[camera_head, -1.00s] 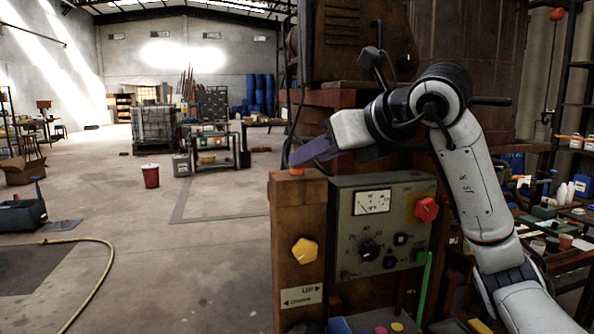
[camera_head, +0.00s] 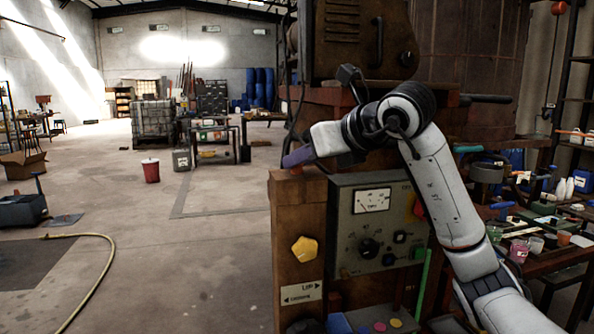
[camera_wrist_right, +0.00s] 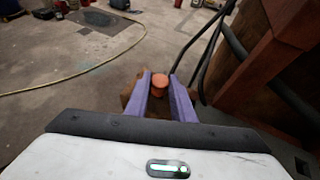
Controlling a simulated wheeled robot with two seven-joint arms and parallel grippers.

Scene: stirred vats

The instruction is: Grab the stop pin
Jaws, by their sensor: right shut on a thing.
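The stop pin, with a round orange head (camera_wrist_right: 159,81), sits at the top of the brown wooden post (camera_head: 298,215). A little of its orange shows under my fingers in the head view. My right gripper (camera_head: 297,157) has purple fingers and reaches in from the right over the post top. In the right wrist view, the fingers (camera_wrist_right: 162,100) stand on either side of the pin and are shut on it. The lower part of the pin is hidden. My left gripper is not in view.
A grey control panel (camera_head: 345,232) with a dial, knobs and a red handle stands right of the post, below my right arm. Dark hoses (camera_wrist_right: 205,55) run close to the gripper. A large brown vat stands behind. The floor to the left is open, with a yellow hose (camera_head: 95,290).

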